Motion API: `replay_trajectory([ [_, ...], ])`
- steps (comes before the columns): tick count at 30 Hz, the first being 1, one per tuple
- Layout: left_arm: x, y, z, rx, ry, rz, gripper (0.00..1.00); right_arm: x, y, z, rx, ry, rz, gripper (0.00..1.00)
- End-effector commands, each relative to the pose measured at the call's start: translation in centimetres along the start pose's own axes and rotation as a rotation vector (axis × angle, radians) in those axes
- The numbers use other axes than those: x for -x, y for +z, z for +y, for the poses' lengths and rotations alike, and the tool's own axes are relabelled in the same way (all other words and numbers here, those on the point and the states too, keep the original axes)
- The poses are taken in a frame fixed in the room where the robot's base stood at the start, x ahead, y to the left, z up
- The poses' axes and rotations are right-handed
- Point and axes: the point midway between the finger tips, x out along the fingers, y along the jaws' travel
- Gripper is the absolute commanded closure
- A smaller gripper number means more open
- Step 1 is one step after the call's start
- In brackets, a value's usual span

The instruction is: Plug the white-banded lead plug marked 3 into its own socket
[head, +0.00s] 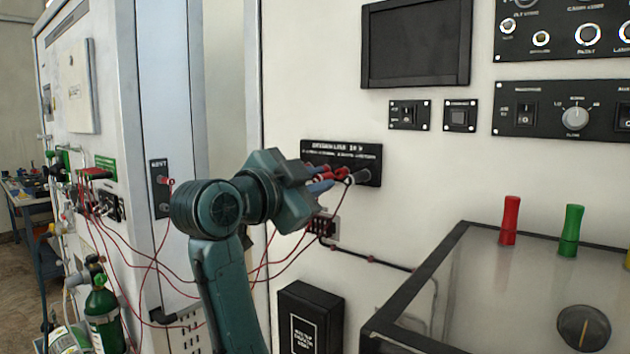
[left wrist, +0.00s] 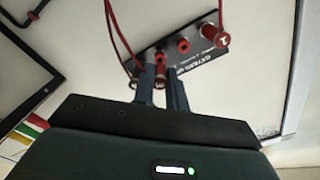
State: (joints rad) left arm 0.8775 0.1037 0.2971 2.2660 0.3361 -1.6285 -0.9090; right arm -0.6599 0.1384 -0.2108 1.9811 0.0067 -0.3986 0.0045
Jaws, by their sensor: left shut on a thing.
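My left gripper (head: 322,186) is at the black socket panel (head: 318,147) on the white wall. In the left wrist view the gripper (left wrist: 164,92) is shut on a lead plug (left wrist: 160,70) with a red body and a pale part, close to the panel (left wrist: 203,62). Its number cannot be read, and the fingers hide whether it is seated. A bare red socket (left wrist: 183,46) is beside it. Farther right a red plug (left wrist: 222,40) with a round end mark is at the panel. In the head view a grey-ended plug (head: 358,177) sits at the panel's right.
Thin red leads (head: 150,258) hang in loops to the left cabinet. A small terminal block (head: 323,225) and a black box (head: 308,318) are below the panel. A glass-topped case (head: 480,262) with red and green handles stands at the right.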

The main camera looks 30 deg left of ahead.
Motion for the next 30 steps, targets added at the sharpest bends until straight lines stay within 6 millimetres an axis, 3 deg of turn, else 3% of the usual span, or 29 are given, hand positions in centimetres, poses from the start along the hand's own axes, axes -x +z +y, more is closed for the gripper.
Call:
replay_trajectory([
  [30, -0.85, -0.02, -0.06, -0.003, -0.001, 0.000, 1.00, 0.18, -0.25, 0.00, 0.000, 0.000, 0.000, 0.61],
])
